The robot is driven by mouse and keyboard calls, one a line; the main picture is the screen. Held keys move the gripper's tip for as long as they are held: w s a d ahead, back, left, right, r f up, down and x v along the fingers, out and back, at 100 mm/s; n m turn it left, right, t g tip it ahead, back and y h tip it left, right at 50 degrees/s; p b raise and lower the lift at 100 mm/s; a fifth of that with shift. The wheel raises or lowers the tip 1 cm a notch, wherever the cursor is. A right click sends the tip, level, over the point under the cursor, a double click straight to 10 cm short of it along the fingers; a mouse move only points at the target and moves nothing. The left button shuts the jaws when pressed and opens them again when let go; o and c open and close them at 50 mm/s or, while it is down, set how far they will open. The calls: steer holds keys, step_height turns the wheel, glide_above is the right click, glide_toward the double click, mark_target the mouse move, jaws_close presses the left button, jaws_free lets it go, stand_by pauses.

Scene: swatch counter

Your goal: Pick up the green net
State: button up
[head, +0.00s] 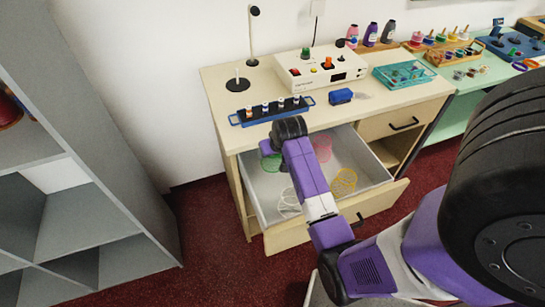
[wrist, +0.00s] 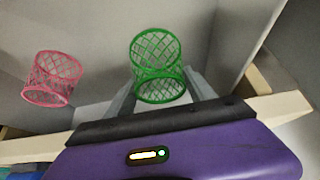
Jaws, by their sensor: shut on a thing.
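The green net (wrist: 157,50) is a small mesh basket with an open rim. In the wrist view it sits between the two grey fingers of my gripper (wrist: 160,88), which is shut on it. In the head view a bit of the green net (head: 269,162) shows at the left back of the open drawer, left of my purple arm. My arm hides the fingers and most of the net there.
The open drawer (head: 263,204) also holds a pink net (head: 321,147), which shows in the wrist view (wrist: 52,78), a yellow net (head: 344,180) and a white net (head: 288,203). The counter top above carries a blue rack (head: 270,111) and a control box (head: 320,68).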

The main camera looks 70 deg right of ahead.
steer(key=s+a+b, duration=0.1)
steer(key=s+a, duration=0.1)
steer(key=s, duration=0.6)
steer(key=s+a+b, duration=0.1)
steer(key=s+a, duration=0.2)
steer(key=s, duration=0.6)
steer(key=shift+s+r, duration=0.15)
